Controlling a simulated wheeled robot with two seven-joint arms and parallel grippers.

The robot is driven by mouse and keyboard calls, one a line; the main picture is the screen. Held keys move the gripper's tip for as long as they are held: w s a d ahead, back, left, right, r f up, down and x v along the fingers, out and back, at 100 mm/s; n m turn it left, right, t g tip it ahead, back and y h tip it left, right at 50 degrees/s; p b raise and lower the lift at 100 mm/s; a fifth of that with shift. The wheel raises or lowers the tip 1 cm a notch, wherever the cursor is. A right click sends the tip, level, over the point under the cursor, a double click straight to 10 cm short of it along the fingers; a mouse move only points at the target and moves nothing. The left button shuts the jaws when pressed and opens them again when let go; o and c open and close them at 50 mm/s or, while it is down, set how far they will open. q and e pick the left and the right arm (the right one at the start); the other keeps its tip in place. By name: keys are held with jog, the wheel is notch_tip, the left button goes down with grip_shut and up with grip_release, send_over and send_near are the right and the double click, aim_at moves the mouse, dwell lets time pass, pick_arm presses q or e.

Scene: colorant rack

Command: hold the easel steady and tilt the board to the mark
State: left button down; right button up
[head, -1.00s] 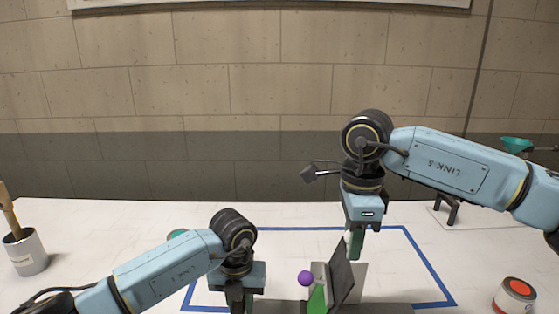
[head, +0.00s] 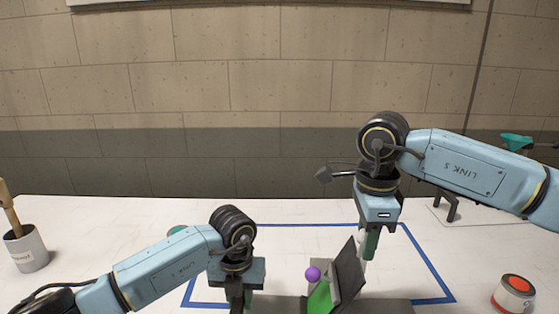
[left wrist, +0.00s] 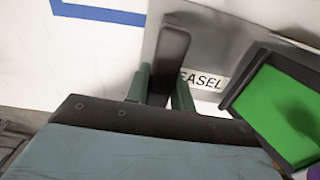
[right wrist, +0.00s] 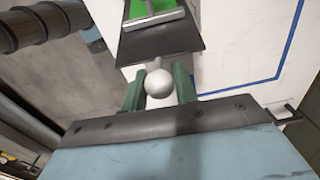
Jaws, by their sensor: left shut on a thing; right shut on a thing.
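The easel has a grey base (head: 385,307), lettered EASEL in the left wrist view (left wrist: 203,80). Its dark board (head: 349,268) leans, top edge to the right in the head view. A green panel (head: 320,298) shows at the board's left, and a purple ball (head: 312,274) is beside it. My left gripper (head: 240,302) is shut on a dark upright grip (left wrist: 168,55) at the easel's base. My right gripper (head: 369,248) is shut on a white round knob (right wrist: 158,83) at the board's edge. I cannot make out the mark.
A blue outline (head: 430,268) on the white table surrounds the easel area. A can with a brush (head: 27,250) stands at left, and a red-topped can (head: 514,293) at right. A stand with a teal part (head: 516,141) is at the back right.

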pick_arm(q)
jog(key=shift+w+a, duration=0.1)
jog(key=shift+a, duration=0.2)
pick_arm(e)
jog(key=shift+d+f, duration=0.1)
jog(key=shift+d, duration=0.15)
jog(key=shift+d+f, duration=0.35)
jog(key=shift+d, duration=0.6)
jog(key=shift+s+d+f, duration=0.1)
jog(key=shift+d+f, duration=0.15)
jog(key=shift+d, duration=0.2)
pick_arm(q)
jog(key=shift+d, duration=0.1)
pick_arm(e)
jog(key=o, duration=1.1)
jog(key=shift+o, duration=0.3)
jog(key=shift+a, duration=0.1)
pick_arm(q)
jog(key=shift+d, duration=0.2)
pick_arm(e)
notch_tip(320, 180, up, 12)
